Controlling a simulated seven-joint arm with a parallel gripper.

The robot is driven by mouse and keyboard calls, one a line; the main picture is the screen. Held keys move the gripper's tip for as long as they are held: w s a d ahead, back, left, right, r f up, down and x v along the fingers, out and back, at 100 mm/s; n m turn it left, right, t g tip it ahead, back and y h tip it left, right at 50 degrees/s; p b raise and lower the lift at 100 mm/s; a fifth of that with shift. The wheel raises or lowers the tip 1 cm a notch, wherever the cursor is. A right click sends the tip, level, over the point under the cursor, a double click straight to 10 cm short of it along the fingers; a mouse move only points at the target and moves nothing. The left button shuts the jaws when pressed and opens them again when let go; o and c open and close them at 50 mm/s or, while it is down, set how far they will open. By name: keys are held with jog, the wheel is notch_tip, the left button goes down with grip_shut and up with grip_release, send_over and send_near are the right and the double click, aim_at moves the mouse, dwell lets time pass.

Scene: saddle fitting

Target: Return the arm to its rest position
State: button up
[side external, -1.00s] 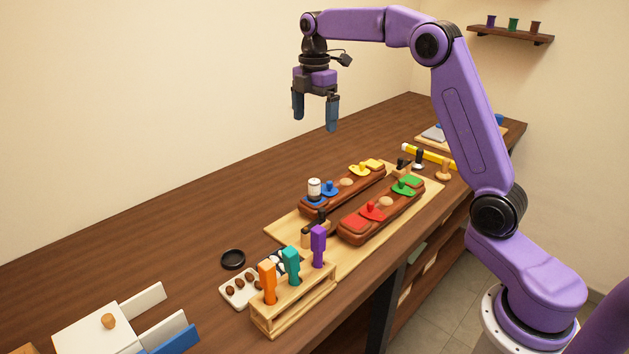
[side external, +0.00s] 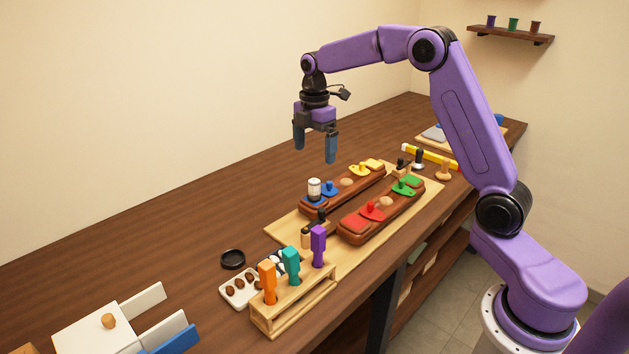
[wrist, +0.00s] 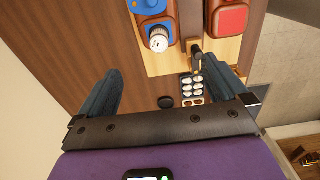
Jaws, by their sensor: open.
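My gripper (side external: 315,146) hangs in the air above the workbench with its fingers pointing down. Its two blue fingers are wide apart with nothing between them. In the wrist view my gripper (wrist: 165,90) also shows its fingers spread and empty. Below and to the right in the side view are two brown wooden blocks, the back one (side external: 320,205) with blue and yellow pieces and the front one (side external: 352,233) with red and green pieces. A white-capped cylinder (side external: 314,189) stands on the back block's near end and also shows in the wrist view (wrist: 159,40).
A rack (side external: 290,309) with orange, teal and purple handles stands at the front. A white tray (side external: 228,300) with brown pieces and a black ring (side external: 232,259) lie beside it. A white box (side external: 95,330) is at front left. The bench's back left is clear.

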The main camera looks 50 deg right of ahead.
dwell(0.3)
notch_tip(320, 180, up, 9)
jog(key=s+a+f+m, duration=0.3)
jog(key=s+a, duration=1.1)
jog(key=s, duration=0.4)
jog(key=s+d+f+m, duration=0.1)
jog(key=s+f, duration=0.3)
jog(key=s, duration=0.6)
jog(key=s+d+f+m, duration=0.1)
jog(key=s+d+f, duration=0.1)
jog(key=s, duration=0.9)
jog(key=shift+f, duration=0.85)
jog(key=shift+d, duration=0.1)
